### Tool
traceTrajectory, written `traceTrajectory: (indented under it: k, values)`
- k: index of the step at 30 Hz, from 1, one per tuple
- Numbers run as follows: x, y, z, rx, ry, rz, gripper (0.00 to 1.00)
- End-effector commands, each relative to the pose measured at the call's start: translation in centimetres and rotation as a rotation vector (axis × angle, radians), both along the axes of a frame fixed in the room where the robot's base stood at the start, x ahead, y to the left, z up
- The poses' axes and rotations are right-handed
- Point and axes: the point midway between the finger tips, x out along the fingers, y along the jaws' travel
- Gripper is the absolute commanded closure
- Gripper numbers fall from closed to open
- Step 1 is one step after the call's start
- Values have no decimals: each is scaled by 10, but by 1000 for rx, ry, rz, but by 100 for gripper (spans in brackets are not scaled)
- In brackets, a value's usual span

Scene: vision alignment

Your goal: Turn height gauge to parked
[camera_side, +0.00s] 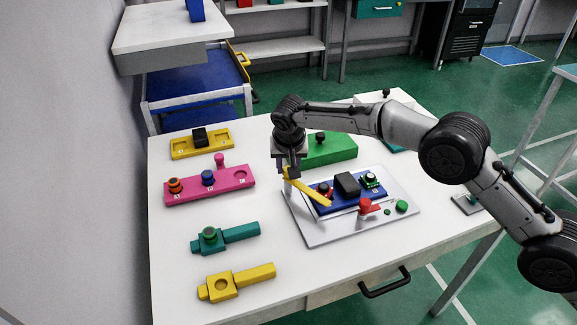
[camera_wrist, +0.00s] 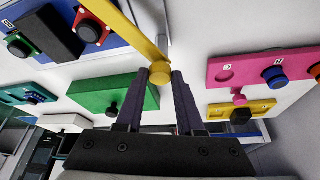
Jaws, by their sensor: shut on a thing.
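The height gauge looks to be the yellow bar (camera_side: 310,189) on the grey plate (camera_side: 318,236). It slants from below my gripper (camera_side: 288,172) down and right over the front left of the blue block (camera_side: 350,198). In the wrist view the yellow bar (camera_wrist: 143,28) runs up to the top edge, with a round yellow knob (camera_wrist: 160,73) at its near end. My gripper (camera_wrist: 160,78) is shut on this knob, one finger on each side. A short pale post shows beside the bar near the knob. The bar's pivot cannot be told clearly.
The blue block carries a black block (camera_side: 347,184) and round parts. A red knob (camera_side: 365,205) and a green button (camera_side: 401,206) are on the plate's right. A green block (camera_side: 330,150) stands behind.

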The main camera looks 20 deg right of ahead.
Motion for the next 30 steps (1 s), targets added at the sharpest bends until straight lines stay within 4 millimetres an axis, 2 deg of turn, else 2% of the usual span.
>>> traceTrajectory:
  k: [12,28,29,30]
  values:
    - [2,4,-1,-1,0,-315,100]
    - [1,3,0,-1,0,-378,100]
    - [1,3,0,-1,0,-378,60]
    - [1,3,0,-1,0,-378,52]
